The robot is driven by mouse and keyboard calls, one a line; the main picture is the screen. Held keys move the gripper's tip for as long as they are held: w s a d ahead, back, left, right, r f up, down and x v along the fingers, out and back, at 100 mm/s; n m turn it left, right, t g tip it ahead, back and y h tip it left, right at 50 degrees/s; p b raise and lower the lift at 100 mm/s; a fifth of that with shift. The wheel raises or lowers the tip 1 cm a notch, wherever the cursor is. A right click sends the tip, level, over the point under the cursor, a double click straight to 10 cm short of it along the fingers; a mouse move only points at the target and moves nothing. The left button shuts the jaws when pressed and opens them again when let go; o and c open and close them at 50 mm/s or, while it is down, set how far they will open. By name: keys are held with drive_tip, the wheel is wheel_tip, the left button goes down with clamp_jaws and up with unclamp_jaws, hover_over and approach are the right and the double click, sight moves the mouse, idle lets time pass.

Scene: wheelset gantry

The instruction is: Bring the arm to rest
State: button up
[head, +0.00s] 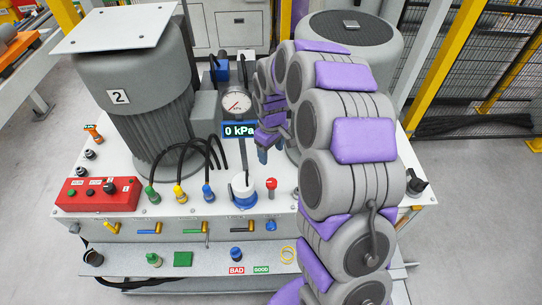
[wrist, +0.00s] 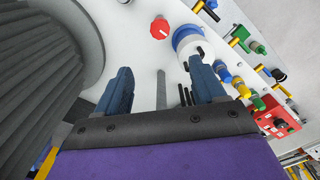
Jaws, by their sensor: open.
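My gripper (head: 262,148) is at the end of my grey and purple arm, which curves up from the lower right and over the machine's white top. In the head view its fingers point down, near the pressure gauge (head: 236,103) and its "0 kPa" display (head: 238,130). In the wrist view my gripper (wrist: 163,88) shows two dark blue fingers wide apart with nothing held between them. A red knob (wrist: 160,28) and a blue and white round fitting (wrist: 190,42) lie beyond the fingers. The fingers appear apart from these.
A grey motor marked 2 (head: 150,95) stands at left, and another grey cylinder (head: 350,35) stands behind my arm. Hoses with coloured connectors (head: 180,194), a red control box (head: 98,194) and a front shelf (head: 205,260) with small parts lie nearby. Floor at right is clear.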

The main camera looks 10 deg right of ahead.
drive_tip(key=shift+r, duration=0.15)
idle(0.4)
drive_tip(key=s+r+m+b, duration=0.15)
drive_tip(key=s+r, duration=0.25)
drive_tip(key=s, duration=0.5)
drive_tip(key=s+r+m+b, duration=0.1)
drive_tip(key=s+r+m, duration=0.1)
drive_tip(key=s+r, duration=0.5)
drive_tip(key=s+f+m+g+b, duration=0.1)
drive_tip(key=s+f+m+b, duration=0.1)
drive_tip(key=s, duration=1.9)
drive_tip(key=shift+m+g, duration=0.4)
drive_tip(key=shift+m, duration=0.35)
